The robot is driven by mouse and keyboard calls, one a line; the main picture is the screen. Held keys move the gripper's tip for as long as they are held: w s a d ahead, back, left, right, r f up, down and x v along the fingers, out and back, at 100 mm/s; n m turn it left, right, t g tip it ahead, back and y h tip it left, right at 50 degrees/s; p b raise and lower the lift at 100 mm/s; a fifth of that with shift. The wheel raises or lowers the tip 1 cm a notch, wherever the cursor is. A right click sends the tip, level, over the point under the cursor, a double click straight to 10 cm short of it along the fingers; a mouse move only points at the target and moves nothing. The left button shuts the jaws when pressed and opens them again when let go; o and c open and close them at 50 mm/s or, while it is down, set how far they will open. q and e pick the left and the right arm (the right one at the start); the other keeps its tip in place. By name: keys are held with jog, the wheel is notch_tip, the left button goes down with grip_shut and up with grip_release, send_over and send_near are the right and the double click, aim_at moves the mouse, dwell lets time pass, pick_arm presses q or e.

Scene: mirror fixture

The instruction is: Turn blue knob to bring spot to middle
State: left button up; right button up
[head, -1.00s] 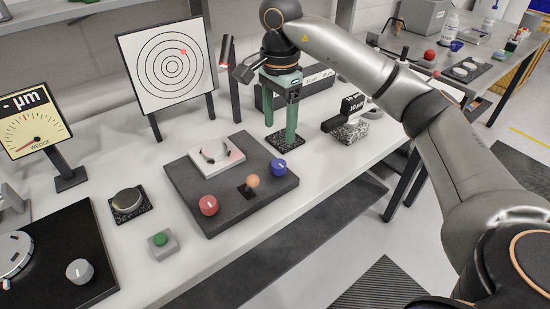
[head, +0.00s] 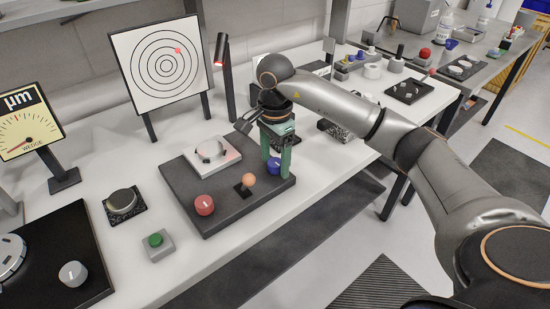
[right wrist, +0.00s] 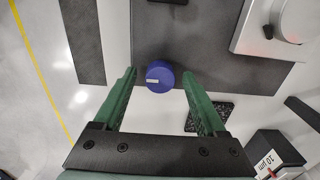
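The blue knob (head: 273,166) stands at the right corner of the dark fixture plate (head: 215,222). My right gripper (head: 276,172) is open and points down over it. In the right wrist view the blue knob (right wrist: 160,76) lies between the two green fingertips (right wrist: 160,78), with a gap on each side. A red knob (head: 204,205) and an orange ball-topped lever (head: 249,180) sit on the same plate, near a white mirror mount (head: 212,156). The target board (head: 163,68) shows a red spot (head: 178,50) up and right of the ring centre. My left gripper is out of view.
A green button box (head: 157,245) and a round dark puck (head: 123,203) lie left of the plate. A gauge marked WEDGE (head: 27,128) stands at far left.

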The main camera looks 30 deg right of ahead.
grip_shut()
dwell(0.4)
jog(key=m, duration=0.5)
jog(key=shift+m, duration=0.4)
jog(key=m+p, duration=0.1)
jog(key=m, duration=0.4)
jog(key=shift+m, duration=0.4)
dwell(0.4)
grip_release()
jog(key=shift+r, duration=0.1)
